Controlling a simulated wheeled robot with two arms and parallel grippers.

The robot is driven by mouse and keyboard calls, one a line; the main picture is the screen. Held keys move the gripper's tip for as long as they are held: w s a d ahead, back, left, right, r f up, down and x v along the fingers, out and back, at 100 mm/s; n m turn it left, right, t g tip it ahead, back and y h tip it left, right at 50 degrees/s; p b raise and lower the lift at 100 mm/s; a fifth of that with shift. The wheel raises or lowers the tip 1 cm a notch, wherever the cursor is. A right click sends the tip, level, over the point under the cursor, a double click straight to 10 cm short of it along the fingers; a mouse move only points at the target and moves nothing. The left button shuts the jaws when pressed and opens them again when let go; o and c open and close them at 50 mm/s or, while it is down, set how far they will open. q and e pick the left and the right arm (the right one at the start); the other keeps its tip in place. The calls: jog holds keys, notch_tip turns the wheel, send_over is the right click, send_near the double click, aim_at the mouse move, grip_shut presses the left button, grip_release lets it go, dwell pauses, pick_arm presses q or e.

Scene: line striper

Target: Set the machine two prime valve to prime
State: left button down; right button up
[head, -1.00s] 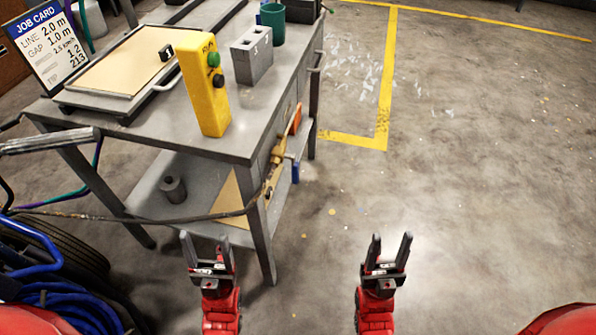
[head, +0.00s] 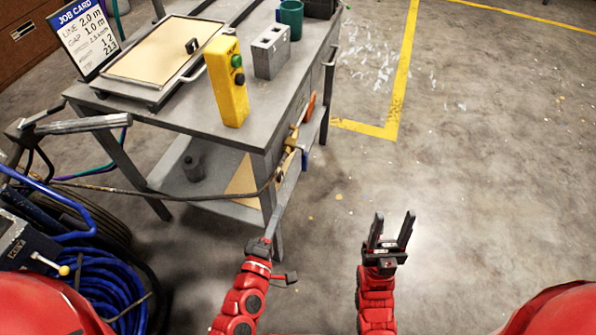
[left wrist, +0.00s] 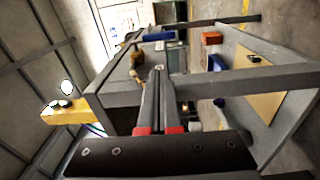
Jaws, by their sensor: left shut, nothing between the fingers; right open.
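Part of a machine shows at the lower left of the head view, with a grey box (head: 18,243) and a small lever with a yellow knob (head: 63,270). I cannot tell whether this lever is the prime valve, or which machine this is. My left gripper (head: 280,208) is shut and empty, in front of the cart's near leg, right of the machine. It also shows in the left wrist view (left wrist: 159,70), fingers together, pointing toward the cart. My right gripper (head: 393,214) is open and empty above the bare floor.
A grey cart (head: 190,118) holds a yellow button box (head: 227,85), a grey block (head: 270,58), a green cup (head: 291,17) and a job card (head: 83,35). A coiled blue hose (head: 98,285) and a black hose (head: 150,191) lie left. The floor at right is clear.

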pick_arm(q)
jog(key=shift+s+d+f+h, duration=0.15)
jog(key=shift+s+d+h, duration=0.2)
jog(key=shift+d, duration=0.25)
jog(key=p, duration=0.2)
send_near(303, 166)
jog(key=x, duration=0.7)
jog(key=shift+s+b, duration=0.1)
jog(key=shift+b, duration=0.2)
